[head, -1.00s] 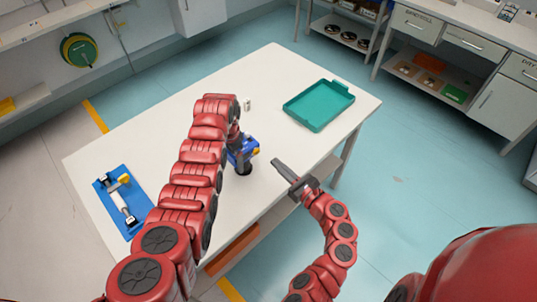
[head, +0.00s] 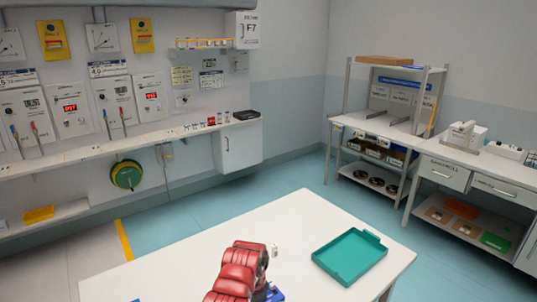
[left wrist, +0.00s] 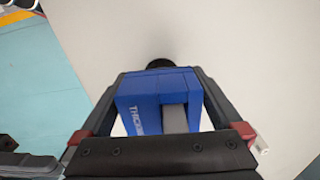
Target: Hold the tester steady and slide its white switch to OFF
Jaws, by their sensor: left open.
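The tester (head: 275,294) shows at the bottom edge of the head view as a bit of blue, mostly cut off and hidden by my left arm. In the left wrist view it is a blue block (left wrist: 140,105) with white lettering and a grey part, above a dark round piece. My left gripper (left wrist: 165,85) is open, with one finger on each side of the block. I cannot tell whether the fingers touch it. The white switch cannot be made out. My right gripper is not seen in the head view.
The white table (head: 310,215) holds a teal tray (head: 372,236) at right and a small white item (head: 275,250) beyond my left arm. Wall panels (head: 70,108) and a shelf stand behind. A dark part (left wrist: 8,143) at the lower left of the wrist view is unclear.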

